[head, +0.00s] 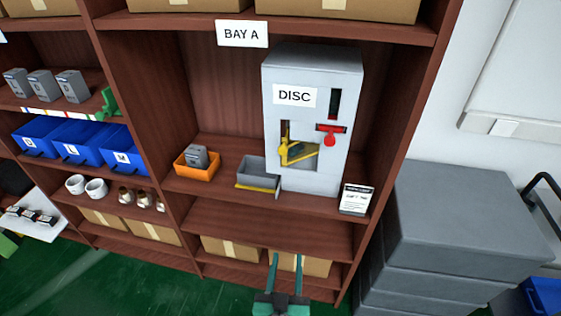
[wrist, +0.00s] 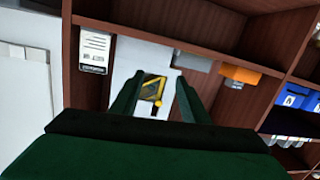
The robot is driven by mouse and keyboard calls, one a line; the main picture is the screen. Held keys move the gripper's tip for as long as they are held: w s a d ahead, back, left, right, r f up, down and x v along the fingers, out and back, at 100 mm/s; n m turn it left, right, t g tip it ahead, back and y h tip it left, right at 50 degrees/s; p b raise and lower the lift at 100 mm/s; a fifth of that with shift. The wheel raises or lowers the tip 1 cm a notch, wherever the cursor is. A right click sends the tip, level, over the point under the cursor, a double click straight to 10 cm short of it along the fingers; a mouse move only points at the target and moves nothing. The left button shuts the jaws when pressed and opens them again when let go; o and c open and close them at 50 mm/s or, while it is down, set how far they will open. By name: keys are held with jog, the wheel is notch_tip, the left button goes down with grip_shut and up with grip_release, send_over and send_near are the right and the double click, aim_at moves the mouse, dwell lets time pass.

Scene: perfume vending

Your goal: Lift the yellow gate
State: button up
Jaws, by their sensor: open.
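The yellow gate (head: 298,152) sits in a dark opening low on the front of the grey DISC machine (head: 313,175) in the shelf bay. It looks like a tilted plate with an upright yellow part at its left. In the wrist view the gate (wrist: 150,88) shows between my fingers, with a yellow knob (wrist: 157,103) on it. My gripper (head: 287,256) is open and empty, in front of the lower shelf in the head view, below and apart from the gate. In the wrist view its two dark green fingers (wrist: 154,84) point toward the machine.
A red handle (head: 330,138) is right of the gate. A grey tray (head: 258,172) with a yellow front edge and an orange bin (head: 196,170) holding a grey item stand left. A printed card (head: 356,199) stands at the right. Grey stacked cases (head: 450,220) flank the shelf.

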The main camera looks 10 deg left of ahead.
jog(key=w+a+r, duration=0.4)
jog(key=w+r, duration=0.4)
jog(key=w, duration=0.1)
jog(key=m+t+h, duration=0.1)
jog(key=m, duration=0.1)
send_near(283, 151)
jog(key=w, duration=0.8)
jog(key=shift+a+f, duration=0.1)
jog(key=shift+a, duration=0.1)
jog(key=shift+c, duration=0.2)
grip_shut()
